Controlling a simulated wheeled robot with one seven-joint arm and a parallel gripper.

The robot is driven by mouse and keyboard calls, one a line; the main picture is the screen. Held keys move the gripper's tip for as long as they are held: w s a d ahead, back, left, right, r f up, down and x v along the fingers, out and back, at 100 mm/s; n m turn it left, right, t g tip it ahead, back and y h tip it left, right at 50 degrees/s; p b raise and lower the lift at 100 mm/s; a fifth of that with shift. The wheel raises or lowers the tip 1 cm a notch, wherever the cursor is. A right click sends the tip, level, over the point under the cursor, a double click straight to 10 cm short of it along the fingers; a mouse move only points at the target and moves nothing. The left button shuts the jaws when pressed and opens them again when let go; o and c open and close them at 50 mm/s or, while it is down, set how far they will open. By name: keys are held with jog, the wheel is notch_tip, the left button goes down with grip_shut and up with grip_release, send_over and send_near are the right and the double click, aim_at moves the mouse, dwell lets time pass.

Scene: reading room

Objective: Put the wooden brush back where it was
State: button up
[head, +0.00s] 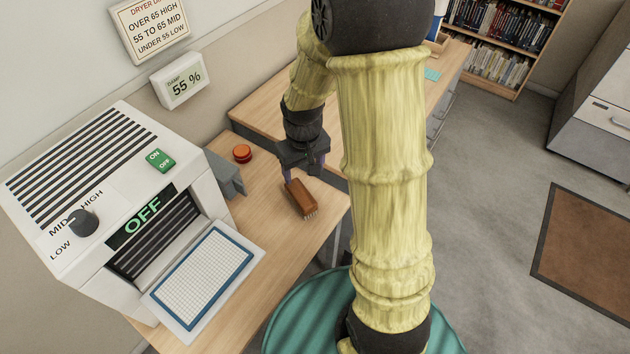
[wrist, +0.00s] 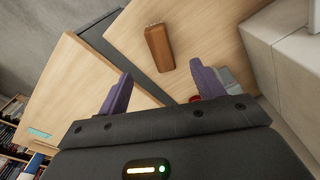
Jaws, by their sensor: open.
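The wooden brush (head: 301,199) is a reddish-brown block with pale bristles at one end. It lies on the wooden table (head: 270,228) near its right edge. In the wrist view the brush (wrist: 159,48) lies just beyond the fingertips, between their lines. My gripper (head: 303,174) is open and empty, pointing down over the table beside the brush's far end. In the wrist view my gripper (wrist: 161,70) shows two purple fingers spread wide. I cannot tell its exact height above the brush.
A white dryer (head: 115,200) reading OFF stands at the left, with a blue-rimmed tray (head: 205,270) in front. A grey bracket (head: 227,174) and a red button (head: 242,153) are behind the brush. A humidity display (head: 184,82) shows 55 %. Clear tabletop lies left of the brush.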

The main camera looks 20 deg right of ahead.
jog(key=s+r+m+t, duration=0.1)
jog(key=s+r, duration=0.4)
jog(key=s, duration=0.5)
jog(key=shift+r+m+t, duration=0.3)
jog(key=shift+r+m, duration=0.05)
jog(key=shift+m, duration=0.05)
